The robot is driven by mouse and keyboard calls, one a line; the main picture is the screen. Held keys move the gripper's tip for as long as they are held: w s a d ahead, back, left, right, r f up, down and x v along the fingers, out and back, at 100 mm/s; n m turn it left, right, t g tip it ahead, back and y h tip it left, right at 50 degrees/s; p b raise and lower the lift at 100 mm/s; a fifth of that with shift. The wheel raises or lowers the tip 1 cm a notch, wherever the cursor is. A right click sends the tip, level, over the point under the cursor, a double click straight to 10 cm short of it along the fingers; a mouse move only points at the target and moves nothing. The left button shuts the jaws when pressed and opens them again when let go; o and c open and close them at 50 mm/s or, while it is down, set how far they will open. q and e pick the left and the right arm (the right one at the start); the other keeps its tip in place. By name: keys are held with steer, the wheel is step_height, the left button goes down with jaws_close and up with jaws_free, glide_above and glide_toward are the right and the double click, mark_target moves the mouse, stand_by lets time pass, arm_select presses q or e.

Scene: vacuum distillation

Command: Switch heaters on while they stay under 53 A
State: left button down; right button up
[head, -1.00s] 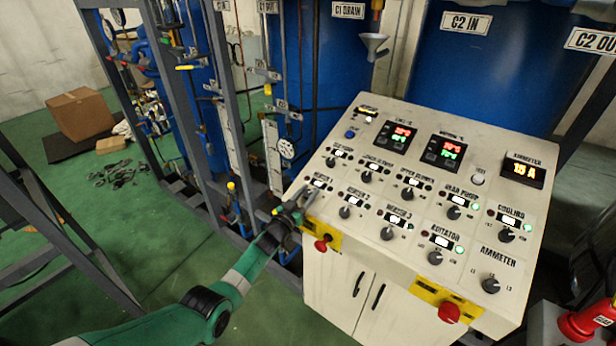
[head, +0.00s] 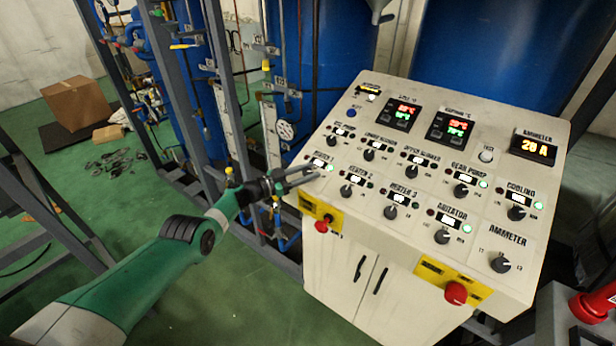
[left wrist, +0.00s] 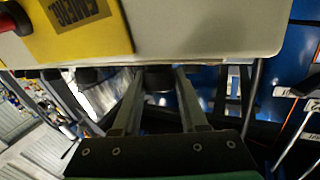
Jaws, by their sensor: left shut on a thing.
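The white control panel (head: 420,247) stands on the right in the head view. My left gripper (head: 308,174) is at its left edge, shut on the Heater 1 knob, which the fingers mostly hide there. In the left wrist view a dark knob (left wrist: 158,79) sits between the two fingers (left wrist: 158,98). A green lamp (head: 328,167) glows at Heater 1. The Heater 2 knob (head: 346,191) and Heater 3 knob (head: 390,212) show no green lamp lit. The ammeter display (head: 533,148) reads about 20 A; its last digit is blurred. My right gripper is not in view.
A red emergency button (head: 456,293) and a red switch (head: 322,225) sit on yellow plates along the panel's front. The ammeter selector (head: 501,262) is at the lower right. Metal frame posts (head: 175,95) and blue tanks stand behind and left.

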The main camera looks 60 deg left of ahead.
arm_select(q)
steer(key=shift+r, duration=0.1)
steer(key=shift+c, duration=2.2)
jaws_free()
steer(key=shift+s+p, duration=0.25)
steer(key=shift+p, duration=0.15)
steer(key=s+p, duration=0.7)
steer(key=s, duration=0.4)
steer(key=shift+p, duration=0.4)
